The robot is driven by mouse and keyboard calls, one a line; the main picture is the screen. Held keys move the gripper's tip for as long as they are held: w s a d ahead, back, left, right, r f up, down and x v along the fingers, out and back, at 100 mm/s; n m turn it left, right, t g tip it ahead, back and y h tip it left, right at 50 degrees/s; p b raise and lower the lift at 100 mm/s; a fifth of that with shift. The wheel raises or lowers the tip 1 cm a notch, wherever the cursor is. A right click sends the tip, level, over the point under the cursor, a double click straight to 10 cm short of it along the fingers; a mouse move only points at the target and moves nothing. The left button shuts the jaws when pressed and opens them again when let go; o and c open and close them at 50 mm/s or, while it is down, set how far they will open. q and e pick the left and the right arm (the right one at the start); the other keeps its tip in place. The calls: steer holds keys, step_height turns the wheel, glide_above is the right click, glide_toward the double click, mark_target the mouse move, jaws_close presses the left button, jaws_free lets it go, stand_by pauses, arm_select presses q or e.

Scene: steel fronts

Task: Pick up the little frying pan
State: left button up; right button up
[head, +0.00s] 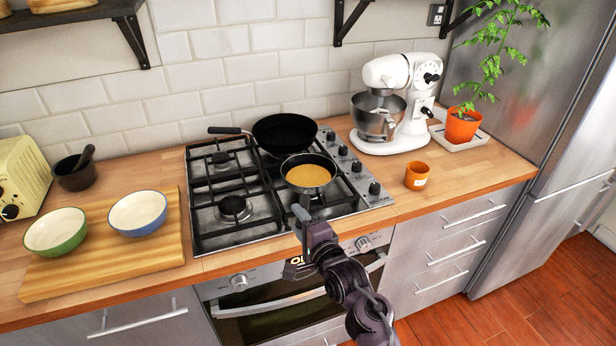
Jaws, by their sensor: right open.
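The little frying pan (309,174) sits on the front right part of the gas hob. It has a dark outside, a thin pale rim and a golden-tan inside. Its handle seems to point toward the front edge, where my gripper partly hides it. My right gripper (302,213) is open just in front of the pan, over the front of the hob. I cannot tell whether its fingers are around the handle or touching it. My left gripper is not in view.
A larger black pan (284,132) stands right behind the little one, its handle pointing left. Hob knobs (357,166) line the right side. An orange cup (416,175) and white mixer (398,100) stand right. Two bowls (138,212) sit on a wooden board (100,268) at left.

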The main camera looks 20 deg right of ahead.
steer(key=shift+x, duration=0.9)
steer(key=shift+s, duration=0.1)
steer(key=shift+c, duration=0.3)
jaws_close()
steer(key=shift+r, duration=0.15)
